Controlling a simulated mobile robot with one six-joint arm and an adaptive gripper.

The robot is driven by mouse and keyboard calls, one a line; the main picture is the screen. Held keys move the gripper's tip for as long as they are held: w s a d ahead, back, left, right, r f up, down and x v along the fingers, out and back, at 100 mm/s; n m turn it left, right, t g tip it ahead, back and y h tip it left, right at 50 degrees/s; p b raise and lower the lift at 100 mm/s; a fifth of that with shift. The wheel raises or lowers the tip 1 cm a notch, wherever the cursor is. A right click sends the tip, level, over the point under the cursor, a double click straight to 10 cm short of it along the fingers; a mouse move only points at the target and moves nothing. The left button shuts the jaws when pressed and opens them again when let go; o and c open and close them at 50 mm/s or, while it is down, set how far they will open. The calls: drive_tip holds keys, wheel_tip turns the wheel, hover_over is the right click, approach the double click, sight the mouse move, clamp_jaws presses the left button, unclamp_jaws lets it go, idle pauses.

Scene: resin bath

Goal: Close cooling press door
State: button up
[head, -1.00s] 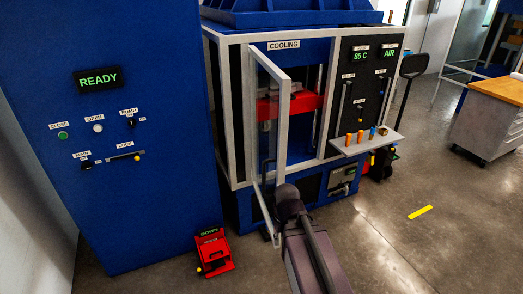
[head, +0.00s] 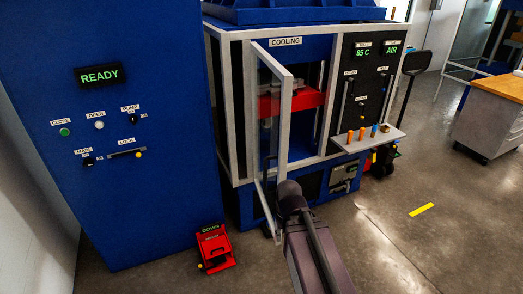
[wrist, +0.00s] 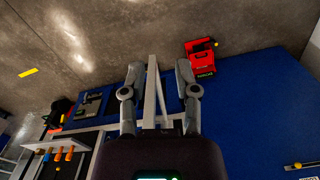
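The cooling press door (head: 286,120) is a glass panel in a pale metal frame. In the head view it stands swung open, its free edge toward me. A dark handle (head: 267,172) shows low on it. Behind it is the blue press with the COOLING label (head: 285,42) and a red part (head: 300,102) inside. My gripper (wrist: 160,68) is open in the wrist view, its two fingers on either side of a pale door-frame bar (wrist: 152,90). Gaps show beside the bar; contact is unclear. In the head view the fingers are mostly hidden at the door's lower part.
A blue cabinet (head: 150,205) with a READY display stands at the left. A red pedal unit (head: 215,249) lies on the floor beside it. A small shelf (head: 368,138) with coloured knobs juts out right of the opening.

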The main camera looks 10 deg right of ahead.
drive_tip(key=shift+w+f, duration=0.1)
clamp_jaws()
drive_tip(key=w+a+f+n+t+h+b, duration=0.1)
drive_tip(key=w+a+f+h+b, duration=0.1)
drive_tip(key=w+h+b, duration=0.45)
drive_tip(key=w+a+f+n+h+b, duration=0.1)
drive_tip(key=w+f+h+b, duration=0.2)
drive_tip(key=w, duration=0.6)
drive_tip(key=w+a+r+t+h+b, duration=0.2)
drive_tip(key=w+a+h+b, duration=0.2)
drive_tip(key=a, duration=0.3)
drive_tip(key=w+a+r+n+t+h+b, duration=0.1)
drive_tip(key=w+a+r+t+h+b, duration=0.1)
drive_tip(key=a, duration=0.6)
drive_tip(key=w+r+h+b, duration=0.1)
drive_tip(key=w+h+b, duration=0.1)
drive_tip(key=shift+w+a+r+b, duration=0.25)
drive_tip(key=shift+w+r+b, duration=0.05)
drive_tip(key=shift+w+b, duration=0.05)
